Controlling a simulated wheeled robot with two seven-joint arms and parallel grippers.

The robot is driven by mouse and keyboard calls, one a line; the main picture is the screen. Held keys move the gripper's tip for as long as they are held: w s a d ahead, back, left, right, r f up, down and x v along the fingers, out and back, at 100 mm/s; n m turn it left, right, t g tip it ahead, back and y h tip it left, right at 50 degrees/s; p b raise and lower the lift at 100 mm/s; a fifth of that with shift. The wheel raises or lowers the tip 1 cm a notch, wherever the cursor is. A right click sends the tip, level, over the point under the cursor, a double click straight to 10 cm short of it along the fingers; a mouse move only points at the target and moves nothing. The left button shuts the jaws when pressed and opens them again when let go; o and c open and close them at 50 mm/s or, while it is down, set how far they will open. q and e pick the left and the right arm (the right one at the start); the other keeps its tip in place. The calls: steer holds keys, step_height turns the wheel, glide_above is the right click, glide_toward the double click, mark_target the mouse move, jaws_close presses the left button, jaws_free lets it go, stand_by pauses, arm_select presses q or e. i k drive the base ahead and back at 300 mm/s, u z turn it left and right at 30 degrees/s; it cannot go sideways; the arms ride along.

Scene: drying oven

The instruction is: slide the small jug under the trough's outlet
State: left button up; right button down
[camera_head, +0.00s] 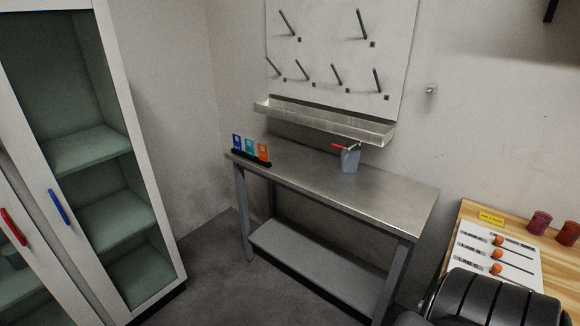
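A small grey-blue translucent jug (350,160) stands upright on the steel table, near its back edge. A red piece shows at its rim, pointing left; I cannot tell whether it is part of the jug. The metal trough (318,121) runs along the wall below the peg board, above the table's back edge. The jug is below the right part of the trough. The trough's outlet is too small to make out, so I cannot tell whether the jug is under it. Neither of my grippers is in view.
The steel table (375,197) is mostly bare, with a lower shelf (310,258). A black holder (250,158) with coloured cards stands at its left end. A glass-fronted cabinet (150,170) is at left. A wooden bench (470,212) with a labelled board and reddish cups is at right.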

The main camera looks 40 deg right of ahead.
mark_target(349, 161)
steer(key=u, duration=0.5)
steer(key=i, duration=1.7)
steer(key=z, duration=1.2)
steer(key=i, duration=0.85)
steer(key=z, duration=1)
